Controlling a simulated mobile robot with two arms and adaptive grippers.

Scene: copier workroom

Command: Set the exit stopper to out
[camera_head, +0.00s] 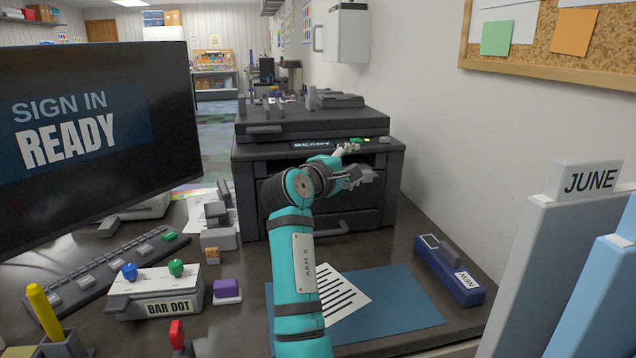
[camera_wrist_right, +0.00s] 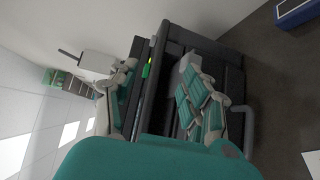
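The dark copier (camera_head: 310,158) stands on the desk with a READY display, and its front also shows in the right wrist view (camera_wrist_right: 178,45). A grey block (camera_head: 368,173) juts from its front and shows in the wrist view too (camera_wrist_right: 186,68); it may be the exit stopper, but I cannot tell its setting. My right gripper (camera_head: 353,163) is at the copier front, fingers spread, one near the green button (camera_head: 356,140), the other beside the grey block. In the wrist view that finger overlaps the block; contact is unclear. My left gripper is not in view.
A monitor (camera_head: 95,125), a keyboard (camera_head: 85,277) and a BAR DOT box (camera_head: 155,291) are at the left. A blue mat (camera_head: 400,305) with a printed sheet lies in front of the copier. A NEW stapler-like item (camera_head: 450,272) and JUNE binders (camera_head: 560,260) are at the right.

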